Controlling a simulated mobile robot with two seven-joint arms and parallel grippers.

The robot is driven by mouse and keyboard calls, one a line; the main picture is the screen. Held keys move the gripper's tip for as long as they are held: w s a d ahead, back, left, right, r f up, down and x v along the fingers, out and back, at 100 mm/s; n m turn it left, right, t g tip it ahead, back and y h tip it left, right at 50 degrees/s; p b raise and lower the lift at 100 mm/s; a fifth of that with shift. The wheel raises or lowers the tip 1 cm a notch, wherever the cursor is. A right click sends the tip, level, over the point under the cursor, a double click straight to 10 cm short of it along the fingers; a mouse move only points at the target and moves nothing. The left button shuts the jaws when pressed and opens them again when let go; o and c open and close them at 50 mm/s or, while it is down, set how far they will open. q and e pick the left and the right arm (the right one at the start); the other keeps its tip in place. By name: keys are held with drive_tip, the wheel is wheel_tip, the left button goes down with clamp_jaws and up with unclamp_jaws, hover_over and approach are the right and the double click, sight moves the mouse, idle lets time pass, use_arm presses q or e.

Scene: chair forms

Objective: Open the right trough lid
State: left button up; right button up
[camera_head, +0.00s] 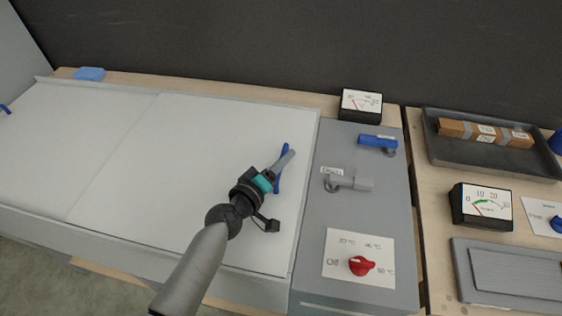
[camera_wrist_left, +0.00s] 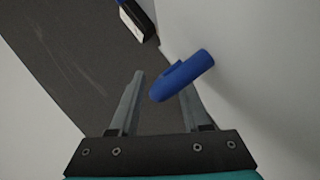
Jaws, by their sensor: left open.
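The right trough lid (camera_head: 190,165) is a flat white panel that lies shut on the trough, next to the left lid (camera_head: 85,130). Its blue bar handle (camera_head: 281,168) is near the lid's right edge. My left gripper (camera_head: 287,157) reaches over the lid to this handle. In the left wrist view, the gripper (camera_wrist_left: 162,85) is open and the blue handle (camera_wrist_left: 182,76) shows between and just beyond its grey fingers. I cannot tell whether a finger touches it. The arm and gripper hide part of the lid. My right gripper is not in view.
A grey control panel (camera_head: 345,210) with a red knob (camera_head: 361,265), a blue lever (camera_head: 378,142) and a grey lever (camera_head: 350,182) stands right of the lid. A gauge (camera_head: 360,106) is behind it. A dark tray (camera_head: 450,155) holds a brown box (camera_head: 485,133).

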use_arm(q)
clamp_jaws()
idle(0.3)
idle(1.1)
